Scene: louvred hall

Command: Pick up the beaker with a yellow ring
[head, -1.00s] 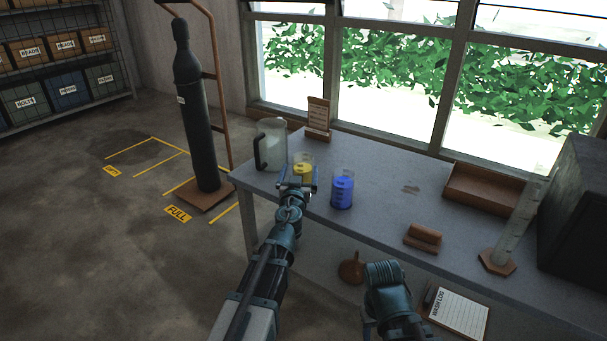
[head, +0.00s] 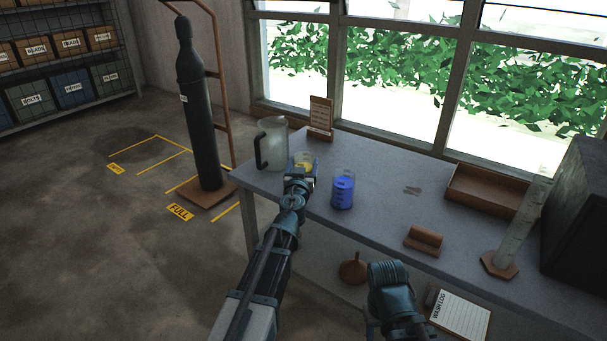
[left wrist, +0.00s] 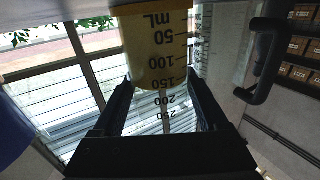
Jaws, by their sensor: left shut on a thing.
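The beaker with yellow (head: 304,160) stands near the left end of the grey bench, its lower part hidden behind my left gripper (head: 300,178). In the left wrist view the same beaker (left wrist: 158,45) shows a broad yellow part and a black mL scale, with the two fingers (left wrist: 163,100) at its sides. My left gripper is shut on it. It still looks upright and on the bench; I see no lift. A beaker with blue (head: 343,190) stands just to the right. Part of my right arm shows at the lower middle; its fingers are not visible.
A clear jug with a black handle (head: 272,145) stands close behind on the left, near a small sign (head: 320,118). Further right are a brown block (head: 424,240), a brown tray (head: 488,192) and a measuring cylinder (head: 517,230).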

